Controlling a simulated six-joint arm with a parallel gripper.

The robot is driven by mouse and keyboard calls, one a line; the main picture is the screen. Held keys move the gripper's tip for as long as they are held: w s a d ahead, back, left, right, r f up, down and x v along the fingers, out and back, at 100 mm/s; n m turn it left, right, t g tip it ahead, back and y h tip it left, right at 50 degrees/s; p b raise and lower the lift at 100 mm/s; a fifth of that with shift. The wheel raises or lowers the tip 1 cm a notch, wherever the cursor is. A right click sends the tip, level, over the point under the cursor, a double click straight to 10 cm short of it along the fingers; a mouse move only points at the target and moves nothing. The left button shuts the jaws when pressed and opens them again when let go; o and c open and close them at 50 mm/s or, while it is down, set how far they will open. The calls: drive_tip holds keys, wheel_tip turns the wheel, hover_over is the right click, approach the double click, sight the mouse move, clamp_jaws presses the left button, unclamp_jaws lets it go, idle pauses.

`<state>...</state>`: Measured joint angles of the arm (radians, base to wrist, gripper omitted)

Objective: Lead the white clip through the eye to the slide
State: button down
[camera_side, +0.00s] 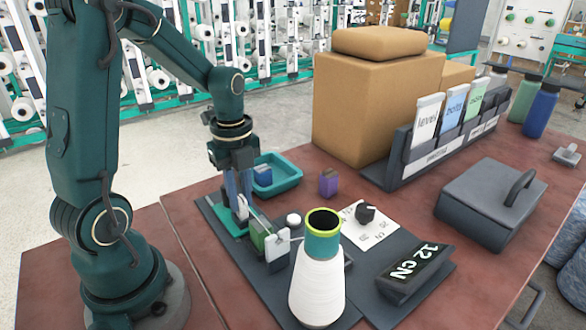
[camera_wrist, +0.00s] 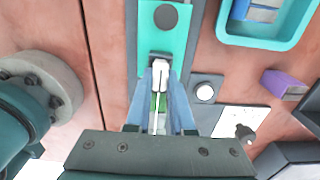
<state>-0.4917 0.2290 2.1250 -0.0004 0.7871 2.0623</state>
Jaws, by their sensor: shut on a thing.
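My gripper (camera_side: 240,212), with blue-grey fingers, is pointed down over the teal plate and shut on the white clip (camera_wrist: 160,74). In the wrist view the clip sits between the fingertips (camera_wrist: 161,82), its far end close to a dark block on the teal plate (camera_wrist: 152,30), likely the slide (camera_wrist: 160,56). I cannot tell whether they touch. A pale thread (camera_wrist: 155,122) trails from the clip back between the fingers. In the side view a white upright piece (camera_side: 278,246), possibly the eye, stands beside a green block (camera_side: 257,236). Its opening is not clear.
A white yarn cone (camera_side: 317,284) stands in front. Near it are a white button (camera_side: 293,219), a dark knob (camera_side: 365,212) and the "12 CN" display (camera_side: 413,266). A teal tray (camera_side: 283,175) and purple block (camera_side: 328,182) lie behind. A large cardboard box (camera_side: 365,105) stands further back.

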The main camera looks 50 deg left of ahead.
drive_tip(key=shift+f, duration=0.35)
idle(0.5)
drive_tip(key=shift+c, duration=2.3)
unclamp_jaws()
drive_tip(key=shift+r, duration=3.5)
